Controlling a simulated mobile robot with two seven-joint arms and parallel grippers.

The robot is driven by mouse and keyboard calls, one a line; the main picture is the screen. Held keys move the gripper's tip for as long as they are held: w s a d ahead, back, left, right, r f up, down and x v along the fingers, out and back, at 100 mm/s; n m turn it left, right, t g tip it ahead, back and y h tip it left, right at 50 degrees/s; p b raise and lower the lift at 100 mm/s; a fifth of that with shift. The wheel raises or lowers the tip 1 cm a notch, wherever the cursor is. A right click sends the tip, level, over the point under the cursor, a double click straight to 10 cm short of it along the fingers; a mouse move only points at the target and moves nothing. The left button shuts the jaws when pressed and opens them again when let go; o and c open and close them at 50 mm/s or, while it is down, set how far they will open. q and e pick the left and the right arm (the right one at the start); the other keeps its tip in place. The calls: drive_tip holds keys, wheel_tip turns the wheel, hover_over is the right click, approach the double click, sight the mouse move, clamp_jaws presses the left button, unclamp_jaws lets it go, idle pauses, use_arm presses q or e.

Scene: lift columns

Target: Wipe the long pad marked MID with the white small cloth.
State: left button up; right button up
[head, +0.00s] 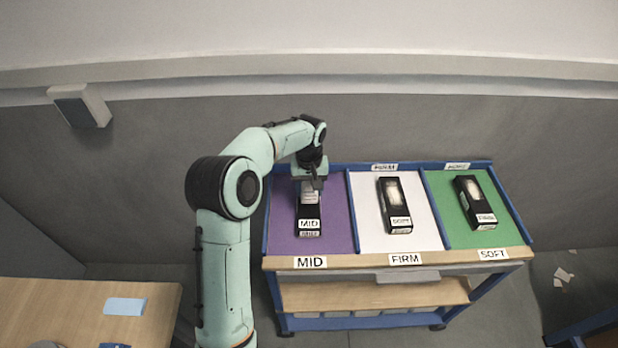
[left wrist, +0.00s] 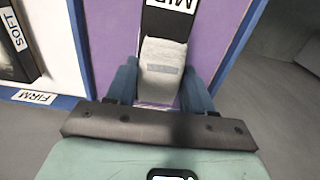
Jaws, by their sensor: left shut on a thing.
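The purple panel (head: 340,220) is the left bay of a blue cart, with a MID label on its front edge. On it lies a long black pad (head: 308,213), also marked MID at its near end. My left gripper (head: 312,184) is over this pad's far end. In the left wrist view its blue fingers (left wrist: 160,92) are shut on a small whitish cloth-like piece (left wrist: 162,66) with a grey band. The piece is over the black pad (left wrist: 165,22); whether it touches it I cannot tell. My right gripper is not in view.
A black pad marked SOFT (head: 394,205) lies on the white panel, and one marked FIRM (head: 474,202) on the green panel, each bearing a whitish piece. Blue dividers separate the bays. A wooden table (head: 60,310) with a light-blue card (head: 125,306) stands at lower left.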

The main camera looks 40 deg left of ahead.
use_arm(q)
drive_tip(key=r, duration=0.2)
drive_tip(key=shift+s+r, duration=0.3)
drive_tip(key=shift+s, duration=0.05)
drive_tip(key=shift+w+r, duration=0.15)
drive_tip(key=shift+r, duration=0.45)
